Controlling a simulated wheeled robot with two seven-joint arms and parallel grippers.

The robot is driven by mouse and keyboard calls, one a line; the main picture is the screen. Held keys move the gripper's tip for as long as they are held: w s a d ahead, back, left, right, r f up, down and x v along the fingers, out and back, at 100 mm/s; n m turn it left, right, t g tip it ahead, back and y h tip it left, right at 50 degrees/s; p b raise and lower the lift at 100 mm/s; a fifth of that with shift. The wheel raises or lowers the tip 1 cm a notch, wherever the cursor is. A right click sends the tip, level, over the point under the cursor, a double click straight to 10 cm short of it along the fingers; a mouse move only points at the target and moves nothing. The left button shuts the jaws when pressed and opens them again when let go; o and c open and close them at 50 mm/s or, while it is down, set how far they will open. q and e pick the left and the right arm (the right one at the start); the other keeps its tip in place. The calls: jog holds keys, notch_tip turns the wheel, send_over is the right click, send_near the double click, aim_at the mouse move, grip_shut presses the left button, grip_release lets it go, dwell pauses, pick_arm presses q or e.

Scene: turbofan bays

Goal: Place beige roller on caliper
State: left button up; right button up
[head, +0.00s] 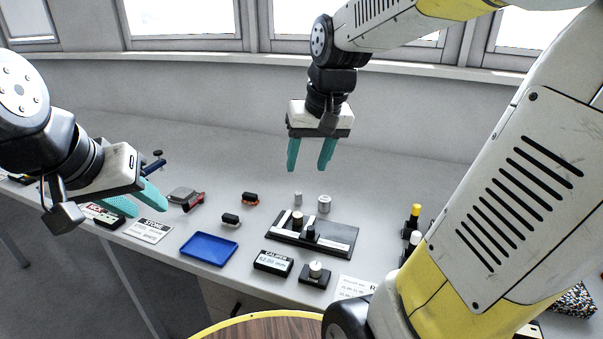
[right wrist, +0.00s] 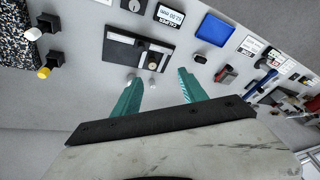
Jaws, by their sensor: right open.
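The caliper appears to be the black plate (head: 340,238) with pale strips and raised black blocks; it also shows in the right wrist view (right wrist: 120,48). A small beige-topped roller (head: 297,216) stands among the blocks, also visible in the right wrist view (right wrist: 152,66). My left gripper (head: 142,207) is open and empty over the table's left part.
Two grey cylinders (head: 324,204) stand behind the caliper. A display box (head: 273,263) reading 62.00 mm lies in front, with a blue tray (head: 209,249) to its left. The table's back is clear.

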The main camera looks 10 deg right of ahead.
jog(key=s+a+r+t, duration=0.1)
jog(key=s+t, duration=0.1)
jog(key=s, duration=0.7)
jog(key=shift+s+n+y, duration=0.4)
